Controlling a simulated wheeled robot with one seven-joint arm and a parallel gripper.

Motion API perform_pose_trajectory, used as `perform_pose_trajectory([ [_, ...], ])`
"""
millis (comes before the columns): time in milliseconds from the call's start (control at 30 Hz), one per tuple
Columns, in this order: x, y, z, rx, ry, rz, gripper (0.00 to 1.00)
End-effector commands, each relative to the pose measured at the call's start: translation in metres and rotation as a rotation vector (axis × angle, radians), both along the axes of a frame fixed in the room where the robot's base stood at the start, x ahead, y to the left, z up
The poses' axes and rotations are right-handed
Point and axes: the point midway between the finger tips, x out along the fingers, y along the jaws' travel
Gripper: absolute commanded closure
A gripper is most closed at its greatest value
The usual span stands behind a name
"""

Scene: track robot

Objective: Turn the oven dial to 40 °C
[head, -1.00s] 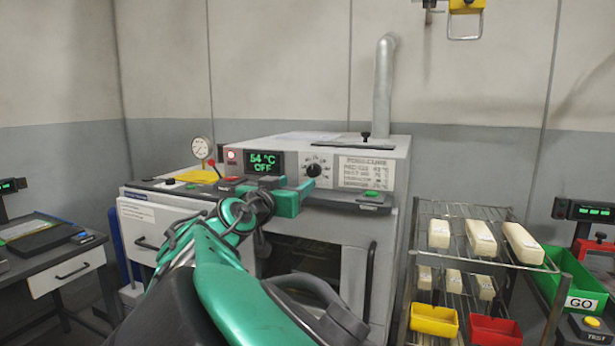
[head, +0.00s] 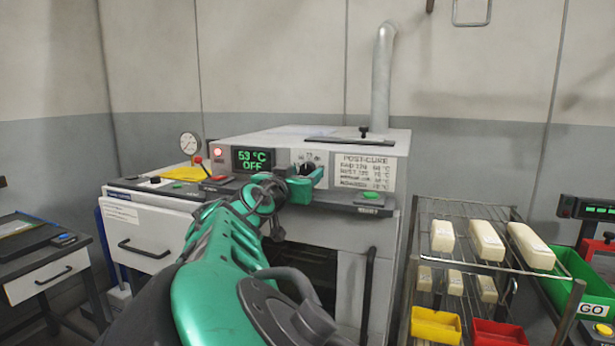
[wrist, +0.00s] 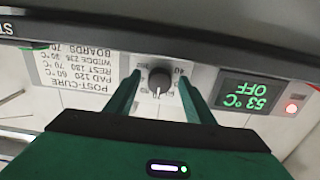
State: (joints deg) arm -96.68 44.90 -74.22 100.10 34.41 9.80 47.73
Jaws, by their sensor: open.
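The oven (head: 380,148) is a grey box with a control panel on its front. Its green display (head: 253,160) reads 53 °C OFF, and it shows upside down in the wrist view (wrist: 247,94). The black dial (wrist: 159,79) stands between my open fingers in the wrist view, with a finger on each side and no clear contact. Its white mark points to the bottom of that upside-down picture. In the head view my gripper (head: 312,178) is at the panel and hides part of the dial.
A post-cure chart (head: 365,172) is right of the dial, and a red lamp (head: 217,153) is left of the display. A ledge with a green button (head: 370,198) runs below the panel. A wire rack (head: 470,270) with pale blocks stands at the right.

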Motion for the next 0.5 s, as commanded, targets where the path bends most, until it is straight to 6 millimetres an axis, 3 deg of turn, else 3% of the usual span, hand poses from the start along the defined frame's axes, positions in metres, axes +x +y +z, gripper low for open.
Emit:
perform_pose_trajectory([
  [167, -0.0003, 0.0007, 0.0002, 0.0, 0.0, 0.001, 0.54],
  [333, -0.0007, 0.0028, 0.0003, 0.0, -0.001, 0.003, 0.92],
  [500, -0.0008, 0.0023, 0.0004, -0.002, 0.0, 0.003, 0.92],
])
